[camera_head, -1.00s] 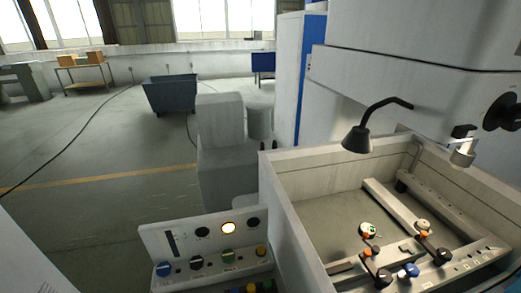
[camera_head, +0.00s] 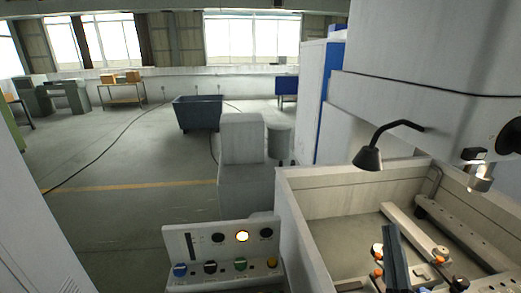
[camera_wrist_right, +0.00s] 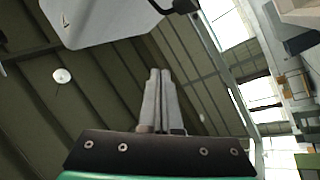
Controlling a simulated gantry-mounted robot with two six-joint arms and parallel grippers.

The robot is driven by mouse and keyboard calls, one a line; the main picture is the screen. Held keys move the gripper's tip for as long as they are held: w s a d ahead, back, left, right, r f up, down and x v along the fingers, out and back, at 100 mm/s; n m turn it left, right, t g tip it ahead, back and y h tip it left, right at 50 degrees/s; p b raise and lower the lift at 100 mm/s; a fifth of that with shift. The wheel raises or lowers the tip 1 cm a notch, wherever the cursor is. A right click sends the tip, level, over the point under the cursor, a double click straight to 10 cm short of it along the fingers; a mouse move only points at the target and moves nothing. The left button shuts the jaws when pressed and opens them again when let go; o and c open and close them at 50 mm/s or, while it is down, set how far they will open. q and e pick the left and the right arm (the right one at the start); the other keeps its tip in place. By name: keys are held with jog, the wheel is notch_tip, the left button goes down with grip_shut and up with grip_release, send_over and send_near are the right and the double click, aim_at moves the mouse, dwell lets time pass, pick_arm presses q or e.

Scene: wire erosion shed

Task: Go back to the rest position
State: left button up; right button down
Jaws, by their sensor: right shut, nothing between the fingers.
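My right gripper (camera_head: 391,232) shows at the lower right of the head view as dark, upright fingers in front of the machine's work tank (camera_head: 301,222). In the right wrist view its two grey fingers (camera_wrist_right: 160,75) lie side by side, shut with nothing between them, pointing up toward the shed roof. My left gripper is in neither view.
The control panel (camera_head: 200,246) with coloured knobs and a lit lamp stands left of the tank. A black work lamp (camera_head: 369,158) hangs over the tank. A blue-grey bin (camera_head: 197,114) stands farther back; open floor (camera_head: 110,215) lies at left.

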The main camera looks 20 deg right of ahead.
jog(key=s+a+r+m+t+y+p, duration=0.15)
jog(key=a+r+y, duration=0.25)
jog(key=r, duration=0.4)
jog(key=s+a+r+t+y, duration=0.25)
jog(key=a+r+y, duration=0.2)
jog(key=r, duration=0.45)
jog(key=s+a+r+m+t+y+p, duration=0.1)
jog(key=a+r+t+y, duration=0.2)
jog(key=r+y, duration=0.35)
pick_arm(q)
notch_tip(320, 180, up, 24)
jog(key=p, duration=2.1)
jog(key=shift+p, duration=0.3)
pick_arm(e)
notch_tip(320, 180, up, 23)
jog(key=h, duration=0.2)
jog(key=shift+d, duration=0.15)
jog(key=shift+r+n, duration=0.1)
jog(key=shift+n, duration=0.15)
